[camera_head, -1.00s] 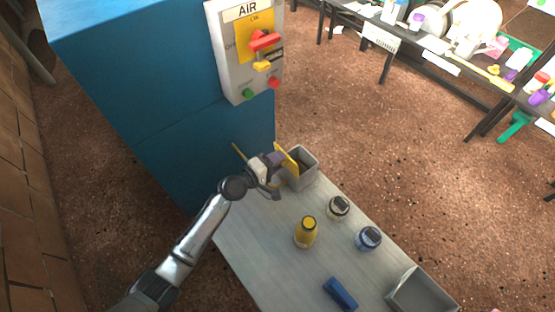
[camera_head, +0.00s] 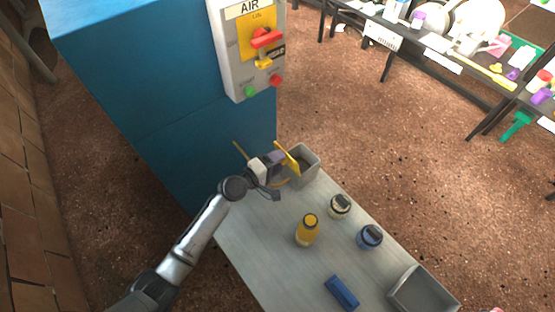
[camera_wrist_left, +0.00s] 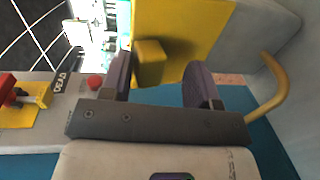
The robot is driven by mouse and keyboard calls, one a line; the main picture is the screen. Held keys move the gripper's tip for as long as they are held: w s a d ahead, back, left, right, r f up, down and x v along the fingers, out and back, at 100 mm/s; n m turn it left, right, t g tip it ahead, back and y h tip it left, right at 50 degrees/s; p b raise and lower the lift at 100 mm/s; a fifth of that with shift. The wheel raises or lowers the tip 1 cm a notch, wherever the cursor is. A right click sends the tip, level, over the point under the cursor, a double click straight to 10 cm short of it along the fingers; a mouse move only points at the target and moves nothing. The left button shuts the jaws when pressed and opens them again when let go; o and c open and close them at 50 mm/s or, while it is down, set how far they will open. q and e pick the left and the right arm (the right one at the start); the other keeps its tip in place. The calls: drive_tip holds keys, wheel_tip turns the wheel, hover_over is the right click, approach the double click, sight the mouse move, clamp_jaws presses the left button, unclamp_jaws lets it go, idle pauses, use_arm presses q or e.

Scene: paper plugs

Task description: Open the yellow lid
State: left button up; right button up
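The yellow lid (camera_head: 288,159) is a flat plate standing tilted beside the blue cabinet, just left of a grey bin. In the left wrist view the lid (camera_wrist_left: 205,30) fills the upper middle, with a square yellow knob (camera_wrist_left: 151,63) on its face. My left gripper (camera_head: 277,160) is at the lid. Its two purple fingers (camera_wrist_left: 160,80) are apart, with the knob between them in this view. A gap shows between the knob and the right finger; contact with the left finger cannot be told. My right gripper is not in view.
A yellow curved handle (camera_wrist_left: 277,88) is right of the fingers. The grey table (camera_head: 262,240) holds a yellow bottle (camera_head: 307,230), two jars (camera_head: 340,207), (camera_head: 370,237), a blue block (camera_head: 341,292) and a grey tray (camera_head: 420,290). The blue cabinet (camera_head: 170,100) carries an AIR switch panel (camera_head: 232,70).

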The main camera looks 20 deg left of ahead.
use_arm(q)
drive_tip(key=shift+w+d+r, duration=0.1)
drive_tip(key=shift+w+d, duration=0.05)
drive_tip(key=shift+s, duration=0.25)
drive_tip(key=s+a+f+b, duration=0.2)
drive_tip(key=s+a, duration=0.6)
drive_tip(key=s, duration=0.5)
drive_tip(key=shift+a+f+b, duration=0.25)
drive_tip(key=shift+f+b, duration=0.15)
drive_tip(key=shift+b, duration=0.15)
idle(0.9)
idle(0.7)
drive_tip(key=v, duration=1.3)
drive_tip(key=shift+s+a, duration=0.2)
drive_tip(key=shift+s, duration=0.1)
